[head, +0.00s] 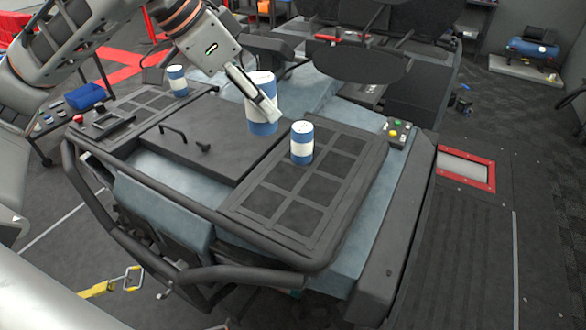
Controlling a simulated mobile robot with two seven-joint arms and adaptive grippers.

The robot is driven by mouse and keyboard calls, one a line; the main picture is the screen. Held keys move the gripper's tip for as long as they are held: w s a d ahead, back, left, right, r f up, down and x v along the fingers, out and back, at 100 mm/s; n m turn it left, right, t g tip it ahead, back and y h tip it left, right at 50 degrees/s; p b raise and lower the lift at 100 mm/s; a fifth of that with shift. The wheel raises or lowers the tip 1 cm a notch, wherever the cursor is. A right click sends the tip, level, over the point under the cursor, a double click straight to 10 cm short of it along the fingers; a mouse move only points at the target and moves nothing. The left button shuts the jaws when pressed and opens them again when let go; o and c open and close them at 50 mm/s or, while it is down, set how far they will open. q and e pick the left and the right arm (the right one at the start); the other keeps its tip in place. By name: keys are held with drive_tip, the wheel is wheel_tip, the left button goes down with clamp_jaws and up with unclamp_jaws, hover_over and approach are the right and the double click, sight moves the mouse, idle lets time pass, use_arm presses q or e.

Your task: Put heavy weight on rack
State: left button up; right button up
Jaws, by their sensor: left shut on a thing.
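The largest weight (262,125), a blue cylinder with a white band, is over the dark centre panel of the machine. My left gripper (262,108) is shut on it, with a finger across its front. I cannot tell whether its base touches the panel. A middle-sized blue and white weight (302,143) stands upright on the right rack (283,212), near its back left corner. A smaller one (177,80) stands on the left rack (128,104). Both racks are dark panels with square recesses. My right gripper is not in view.
The right rack's front and right squares are free. A tubular bar (190,238) rounds the machine's front. A handle (173,132) stands on the centre panel.

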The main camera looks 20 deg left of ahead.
use_arm(q)
wheel_tip(320, 180, down, 18)
drive_tip(key=b, duration=0.4)
drive_tip(key=shift+s+r+b, duration=0.1)
drive_tip(key=shift+r+b, duration=0.15)
drive_tip(key=shift+b, duration=0.1)
drive_tip(key=shift+f, duration=0.5)
drive_tip(key=shift+r, duration=0.1)
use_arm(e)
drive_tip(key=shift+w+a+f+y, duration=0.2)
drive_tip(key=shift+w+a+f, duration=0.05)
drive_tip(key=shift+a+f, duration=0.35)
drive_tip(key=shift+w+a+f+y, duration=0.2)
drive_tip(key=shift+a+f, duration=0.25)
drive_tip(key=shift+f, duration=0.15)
use_arm(q)
drive_tip(key=o, duration=1.2)
drive_tip(key=shift+o, duration=0.2)
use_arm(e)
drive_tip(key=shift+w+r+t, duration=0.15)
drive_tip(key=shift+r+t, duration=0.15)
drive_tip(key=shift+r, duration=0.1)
